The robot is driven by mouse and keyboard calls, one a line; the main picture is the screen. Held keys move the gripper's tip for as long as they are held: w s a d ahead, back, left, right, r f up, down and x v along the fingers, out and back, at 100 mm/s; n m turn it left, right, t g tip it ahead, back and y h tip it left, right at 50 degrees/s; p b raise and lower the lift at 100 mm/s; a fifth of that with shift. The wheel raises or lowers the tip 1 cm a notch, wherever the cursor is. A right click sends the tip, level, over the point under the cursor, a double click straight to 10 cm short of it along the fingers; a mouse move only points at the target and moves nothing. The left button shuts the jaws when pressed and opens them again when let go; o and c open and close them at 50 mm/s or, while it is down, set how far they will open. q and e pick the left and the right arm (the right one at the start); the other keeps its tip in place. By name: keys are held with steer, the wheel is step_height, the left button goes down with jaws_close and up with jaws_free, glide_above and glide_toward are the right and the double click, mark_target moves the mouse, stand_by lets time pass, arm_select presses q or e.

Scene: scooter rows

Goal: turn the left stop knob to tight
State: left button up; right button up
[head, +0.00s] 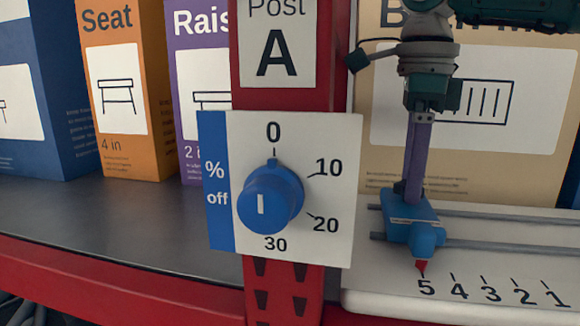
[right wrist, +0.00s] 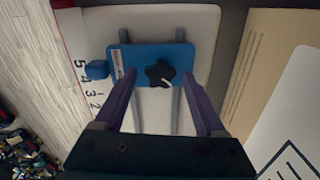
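A blue stop block (head: 428,235) sits on two rails at the right, its red pointer at the 5 mark. In the right wrist view the blue block (right wrist: 145,54) carries a black star-shaped knob (right wrist: 158,73) with a short white line toward the lower right. In the head view the right gripper (head: 412,190) reaches down to the block. I cannot tell whether the fingertips touch it. My left gripper is not in view.
A white scale board (head: 500,285) runs from 5 to 1 under the rails. A blue dial (head: 270,198) on a "% off" plate (head: 335,140) stands left, on a red post (head: 330,60). Boxes (head: 120,150) stand behind on the grey shelf (head: 90,220).

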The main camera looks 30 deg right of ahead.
jaws_close()
stand_by(0.3)
steer(key=shift+m, duration=0.3)
steer(key=shift+r+m+p, duration=0.1)
steer(key=shift+m+p, duration=0.6)
steer(key=shift+m, duration=0.2)
steer(key=m+p, duration=0.1)
steer(key=m, duration=0.1)
steer(key=shift+m, duration=0.3)
steer(key=m+p, duration=0.3)
steer(key=m, duration=0.3)
steer(key=m+p, duration=0.2)
steer(key=m, duration=0.3)
steer(key=shift+m, duration=0.4)
steer(key=m+p, duration=0.1)
steer(key=m, duration=0.2)
steer(key=shift+m+p, duration=0.4)
steer(key=shift+m, duration=0.6)
steer(key=shift+p, duration=0.3)
